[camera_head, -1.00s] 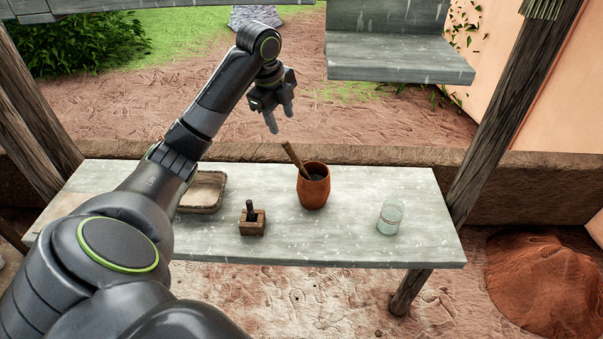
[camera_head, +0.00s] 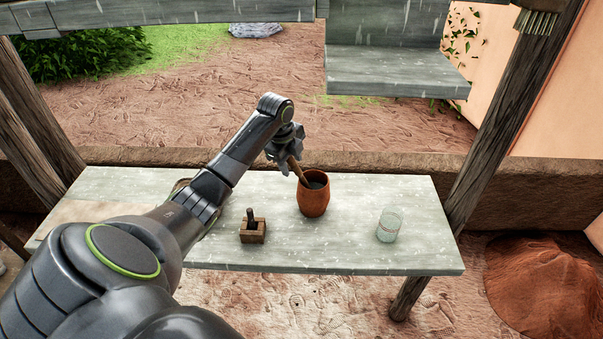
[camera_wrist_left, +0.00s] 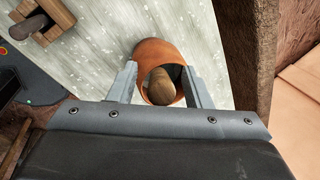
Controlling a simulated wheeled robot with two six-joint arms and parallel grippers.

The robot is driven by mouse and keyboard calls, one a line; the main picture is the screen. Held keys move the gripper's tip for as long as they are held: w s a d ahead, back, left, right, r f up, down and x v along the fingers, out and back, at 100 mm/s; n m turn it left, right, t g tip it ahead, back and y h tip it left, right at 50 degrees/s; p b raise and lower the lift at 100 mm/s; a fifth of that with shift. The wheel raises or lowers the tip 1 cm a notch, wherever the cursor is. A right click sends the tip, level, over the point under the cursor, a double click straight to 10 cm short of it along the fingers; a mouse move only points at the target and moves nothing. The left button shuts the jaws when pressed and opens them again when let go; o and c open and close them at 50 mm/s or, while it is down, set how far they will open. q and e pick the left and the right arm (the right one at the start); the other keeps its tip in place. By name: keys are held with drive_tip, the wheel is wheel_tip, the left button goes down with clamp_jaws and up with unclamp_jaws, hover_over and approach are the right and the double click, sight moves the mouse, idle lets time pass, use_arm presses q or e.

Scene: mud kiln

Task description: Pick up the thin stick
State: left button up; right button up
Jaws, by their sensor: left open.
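The thin stick (camera_head: 298,170) is brown and wooden and leans to the left out of an orange-brown clay pot (camera_head: 313,197) on the table. In the left wrist view the stick's rounded end (camera_wrist_left: 160,86) points toward the camera, with the pot's rim (camera_wrist_left: 153,50) around it. My left gripper (camera_head: 288,163) is at the stick's upper end, above the pot. In the left wrist view its open fingers (camera_wrist_left: 158,85) stand on either side of the stick, with gaps showing. My right gripper is not in view.
The pale table (camera_head: 345,240) also bears a small wooden box with a dark peg (camera_head: 252,229) and a clear glass (camera_head: 388,225) at right. A tray is mostly hidden behind my left arm. A grey shelf (camera_head: 395,85) hangs above the back.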

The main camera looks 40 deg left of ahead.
use_arm(q)
drive_tip(key=shift+w+f, duration=0.2)
drive_tip(key=shift+f, duration=0.45)
clamp_jaws()
drive_tip(key=shift+r, duration=0.1)
